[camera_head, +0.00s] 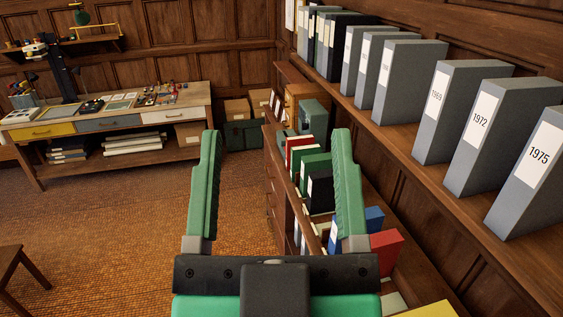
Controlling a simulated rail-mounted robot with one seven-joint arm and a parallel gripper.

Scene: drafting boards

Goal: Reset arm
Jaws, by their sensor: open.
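My gripper (277,160) is in the lower middle of the head camera view. Its two green fingers stand wide apart, with nothing between them. It hangs in the air in front of the low bookcase and the brown carpet. The black palm and part of the green body show at the bottom edge. The right finger hides part of the binders in the low bookcase.
A wall shelf (400,130) with grey binders, some labelled 1969, 1972 (482,122) and 1975, runs along the right. Below it is a low wooden bookcase (279,190) with coloured binders. A desk (110,122) stands at back left, a stool (12,262) at lower left. Carpet (120,220) between is clear.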

